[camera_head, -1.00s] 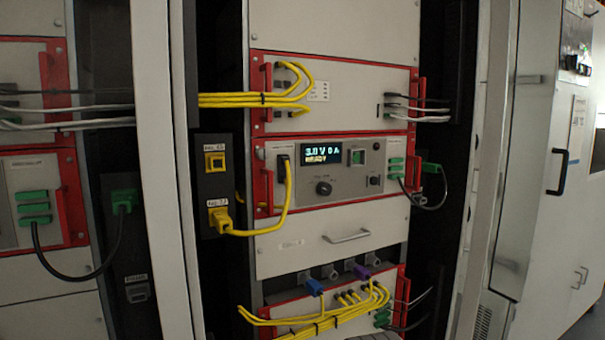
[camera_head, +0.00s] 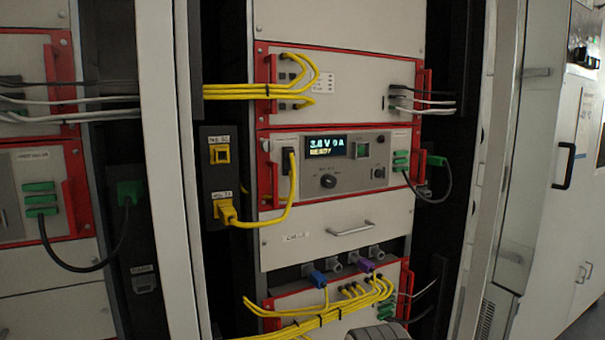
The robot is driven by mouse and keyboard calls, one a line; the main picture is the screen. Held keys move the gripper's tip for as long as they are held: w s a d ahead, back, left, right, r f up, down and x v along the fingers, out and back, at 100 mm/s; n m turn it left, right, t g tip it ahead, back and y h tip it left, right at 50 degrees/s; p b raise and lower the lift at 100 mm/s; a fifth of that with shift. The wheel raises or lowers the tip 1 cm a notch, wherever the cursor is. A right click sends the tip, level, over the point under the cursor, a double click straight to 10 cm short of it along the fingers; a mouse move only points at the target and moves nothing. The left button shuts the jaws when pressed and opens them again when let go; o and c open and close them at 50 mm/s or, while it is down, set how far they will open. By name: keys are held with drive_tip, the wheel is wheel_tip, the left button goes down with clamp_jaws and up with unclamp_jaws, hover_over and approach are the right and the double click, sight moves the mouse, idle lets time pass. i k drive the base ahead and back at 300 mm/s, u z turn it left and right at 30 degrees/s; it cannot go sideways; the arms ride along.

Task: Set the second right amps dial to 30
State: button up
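The cycler unit with the display (camera_head: 325,147) is in the middle of the rack, framed by red handles. Its lit display seems to read 3.8 V and 0 A, with READY below. A black round dial (camera_head: 328,181) sits under the display; its label and pointer are too small to read. A smaller dark knob (camera_head: 379,172) is at the right of the same panel. Nothing touches either one. My gripper's fingers are not in view; a grey ridged part, probably of my arm, shows at the bottom edge.
Yellow cables (camera_head: 270,220) loop left of the panel, and a black cable (camera_head: 440,195) hangs at its right from green connectors. A drawer with a handle (camera_head: 350,230) is below. A yellow cable bundle (camera_head: 335,312) crosses the lowest unit. The space before the dial looks clear.

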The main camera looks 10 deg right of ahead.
sight(328, 180)
drive_tip(key=u, duration=1.6)
drive_tip(key=k, duration=1.05)
drive_tip(key=z, duration=1.55)
drive_tip(key=i, duration=1)
drive_tip(key=z, duration=0.05)
